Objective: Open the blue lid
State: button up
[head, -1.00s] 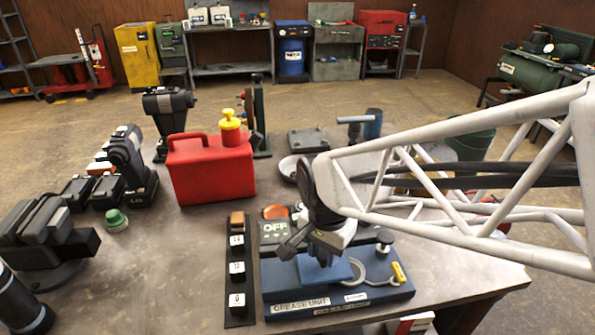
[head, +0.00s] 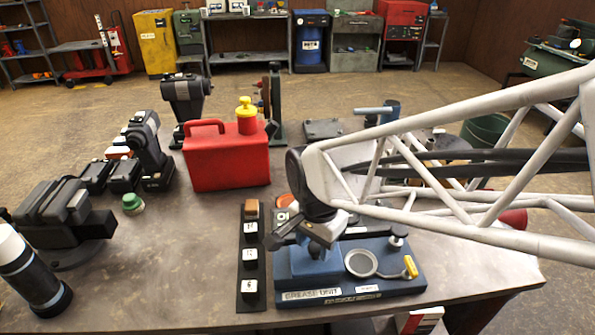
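The blue grease unit (head: 405,283) sits near the table's front edge, with "GREASE UNIT" on its front label. A raised blue part (head: 305,265), seemingly the blue lid, lies flat on its left side, partly hidden by my gripper. Beside it are a pale ring with a dull grey disc inside (head: 361,263) and a small yellow handle (head: 410,267). My gripper (head: 303,240) is just above the left part of the unit, over the back of the blue part. Its fingers are small and overlap the unit, so their gap and any contact are unclear.
A black strip with white numbered buttons (head: 249,258) stands just left of the unit. A red canister (head: 226,162) with a yellow cap is behind it. Black tools (head: 62,220) and a green knob (head: 133,203) are at left.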

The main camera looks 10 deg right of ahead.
aim_at(316, 246)
jog(key=shift+o, duration=0.8)
jog(key=shift+r, duration=3.9)
notch_tip(316, 246, up, 8)
jog(key=shift+f, duration=0.15)
jog(key=shift+d, duration=0.1)
dwell(0.3)
jog(key=s+d, duration=0.2)
jog(key=d, duration=1.4)
jog(key=shift+d, duration=0.4)
dwell(0.5)
